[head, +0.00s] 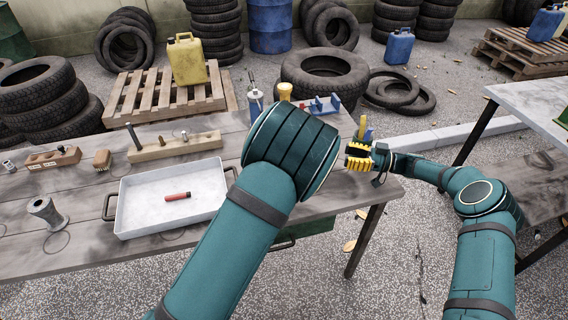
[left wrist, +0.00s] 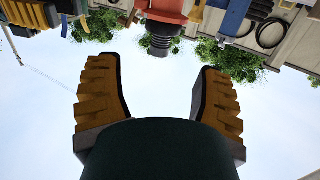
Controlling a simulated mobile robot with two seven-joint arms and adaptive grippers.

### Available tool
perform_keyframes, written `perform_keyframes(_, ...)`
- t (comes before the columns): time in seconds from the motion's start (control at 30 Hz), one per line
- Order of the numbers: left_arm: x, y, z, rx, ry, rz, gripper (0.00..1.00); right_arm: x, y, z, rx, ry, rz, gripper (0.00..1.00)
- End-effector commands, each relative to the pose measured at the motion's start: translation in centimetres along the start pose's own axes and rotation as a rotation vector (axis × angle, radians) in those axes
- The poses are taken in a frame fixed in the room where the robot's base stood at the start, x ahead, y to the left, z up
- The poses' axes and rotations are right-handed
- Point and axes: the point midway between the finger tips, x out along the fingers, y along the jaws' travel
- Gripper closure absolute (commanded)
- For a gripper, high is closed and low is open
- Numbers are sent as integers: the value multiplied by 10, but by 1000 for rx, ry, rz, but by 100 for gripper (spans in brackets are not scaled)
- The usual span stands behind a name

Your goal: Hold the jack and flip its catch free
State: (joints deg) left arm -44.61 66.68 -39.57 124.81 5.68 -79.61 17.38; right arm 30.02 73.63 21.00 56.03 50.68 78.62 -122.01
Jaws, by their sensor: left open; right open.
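I cannot tell for sure which thing is the jack, and I cannot make out a catch. In the left wrist view my left gripper (left wrist: 160,95) is open, its two yellow-padded fingers wide apart with nothing between them. Beyond the fingertips is a red-orange body with a black ribbed stem (left wrist: 161,42). In the head view my left arm hides the left gripper. My right gripper (head: 366,153) has yellow pads and is open beside the table's right end.
The wooden table (head: 40,255) holds a white tray (head: 140,215) with a red cylinder (head: 177,196), a grey spool (head: 46,212), a wooden rail (head: 175,147) and a blue-and-red item (head: 322,104). Tyres (head: 325,75) stand behind. Another table (head: 535,105) is at right.

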Motion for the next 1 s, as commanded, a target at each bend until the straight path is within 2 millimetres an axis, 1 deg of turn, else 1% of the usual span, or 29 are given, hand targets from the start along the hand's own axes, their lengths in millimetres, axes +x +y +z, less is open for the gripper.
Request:
perform_keyframes(0.03,3,0,-8,6,32,1,32,0,0,0,0,0,0,54)
perform_keyframes(0.13,6,-3,-18,6,74,1,32,0,0,0,0,0,0,54)
perform_keyframes(0.27,14,-3,-22,6,89,2,32,0,0,0,0,0,0,54)
perform_keyframes(0.37,27,-3,-23,6,88,2,32,0,0,0,0,0,0,54)
perform_keyframes(0.8,105,-3,-29,6,87,2,32,0,0,0,0,0,0,54)
perform_keyframes(1.0,130,-4,-31,5,84,0,32,0,0,0,0,0,0,54)
